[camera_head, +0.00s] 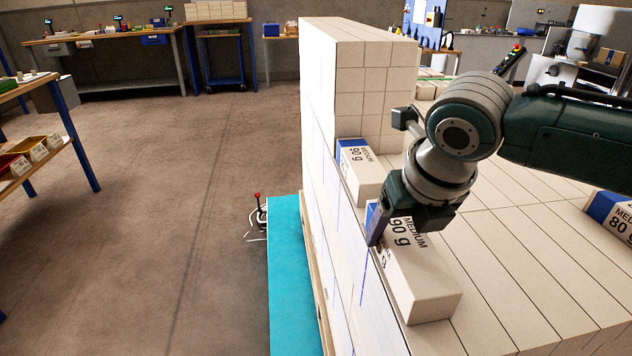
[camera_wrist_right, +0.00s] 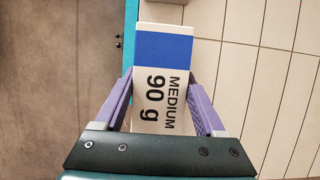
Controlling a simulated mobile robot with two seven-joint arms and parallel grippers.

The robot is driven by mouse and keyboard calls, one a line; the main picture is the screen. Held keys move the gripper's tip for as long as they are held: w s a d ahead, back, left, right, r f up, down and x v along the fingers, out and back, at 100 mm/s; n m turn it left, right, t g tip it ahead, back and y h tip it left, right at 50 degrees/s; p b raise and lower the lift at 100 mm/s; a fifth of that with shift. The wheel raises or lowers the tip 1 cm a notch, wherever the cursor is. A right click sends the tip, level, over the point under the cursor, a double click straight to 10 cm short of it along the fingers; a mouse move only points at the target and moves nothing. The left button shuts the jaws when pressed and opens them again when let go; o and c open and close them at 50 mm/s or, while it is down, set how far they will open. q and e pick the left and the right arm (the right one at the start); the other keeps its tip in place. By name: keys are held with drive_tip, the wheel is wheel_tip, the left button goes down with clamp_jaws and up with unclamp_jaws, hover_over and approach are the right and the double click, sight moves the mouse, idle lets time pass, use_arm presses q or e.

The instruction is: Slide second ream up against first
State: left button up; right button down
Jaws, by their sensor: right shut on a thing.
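The first ream (camera_head: 362,178), white with a blue end and "MEDIUM 90 g", lies on the stack's left edge, by the tall block of reams. The second ream (camera_head: 428,285), with the same label, lies nearer on the same edge, roughly in line with it. My right gripper (camera_head: 393,222) is shut on the second ream, one finger on each long side. The wrist view shows the ream (camera_wrist_right: 164,48) between the purple fingers (camera_wrist_right: 161,88), blue end pointing away. My left gripper is not in view.
The tall block of reams (camera_head: 375,80) rises behind the first ream. A ream marked 80 g (camera_head: 612,218) lies at the right edge. The layer top (camera_head: 510,270) between is bare. A turquoise platform (camera_head: 290,270) and open floor (camera_head: 150,220) lie left of the stack.

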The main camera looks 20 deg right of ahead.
drive_tip(key=shift+w+d+b, duration=0.25)
drive_tip(key=shift+w+b, duration=0.45)
drive_tip(key=shift+w, duration=0.2)
drive_tip(key=shift+w+d+f+b, duration=0.1)
drive_tip(key=shift+w+d+b, duration=0.1)
drive_tip(key=shift+w+b, duration=0.7)
unclamp_jaws()
drive_tip(key=shift+w, duration=0.1)
